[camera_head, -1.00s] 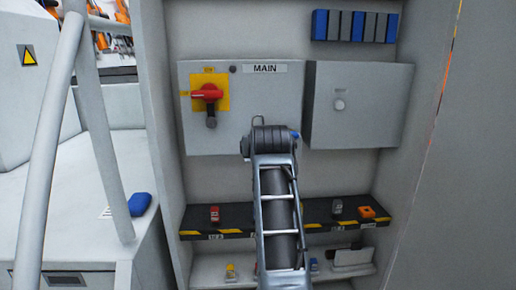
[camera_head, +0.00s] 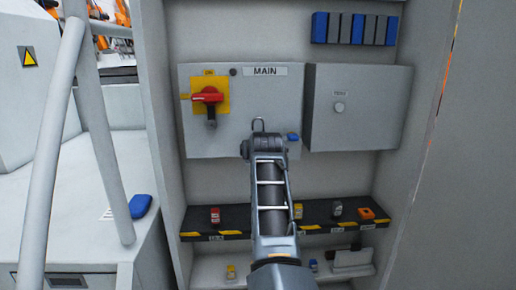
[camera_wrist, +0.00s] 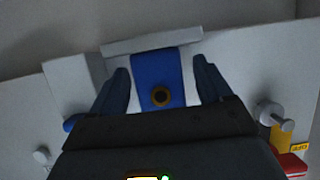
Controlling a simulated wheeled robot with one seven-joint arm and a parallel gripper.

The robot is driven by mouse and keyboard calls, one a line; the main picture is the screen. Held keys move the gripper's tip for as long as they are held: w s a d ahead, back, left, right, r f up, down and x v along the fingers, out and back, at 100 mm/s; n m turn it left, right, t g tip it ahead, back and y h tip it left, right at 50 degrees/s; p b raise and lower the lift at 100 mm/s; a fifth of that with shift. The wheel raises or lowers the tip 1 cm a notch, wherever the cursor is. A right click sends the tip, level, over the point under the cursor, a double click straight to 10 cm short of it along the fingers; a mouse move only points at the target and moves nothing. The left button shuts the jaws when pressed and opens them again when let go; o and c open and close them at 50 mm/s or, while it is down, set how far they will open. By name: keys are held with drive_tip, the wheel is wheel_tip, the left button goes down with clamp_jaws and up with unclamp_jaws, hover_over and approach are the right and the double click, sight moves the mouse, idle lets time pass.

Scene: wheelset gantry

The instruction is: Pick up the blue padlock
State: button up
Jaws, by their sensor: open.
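In the head view my gripper (camera_head: 259,143) is in front of the lower part of the grey MAIN panel (camera_head: 225,140) and hides the blue body. A thin metal loop (camera_head: 259,121), seemingly its shackle, shows just above the gripper.
A red rotary handle (camera_head: 208,95) is left of the gripper. A small blue item (camera_head: 293,137) is on the panel to the right. Below, a dark shelf (camera_head: 245,212) carries several small locks. A grey box (camera_head: 365,115) stands right, and another blue object (camera_head: 140,205) lies left.

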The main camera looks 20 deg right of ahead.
drive_tip(key=shift+c, duration=0.4)
drive_tip(key=c, duration=1)
drive_tip(key=shift+c, duration=0.2)
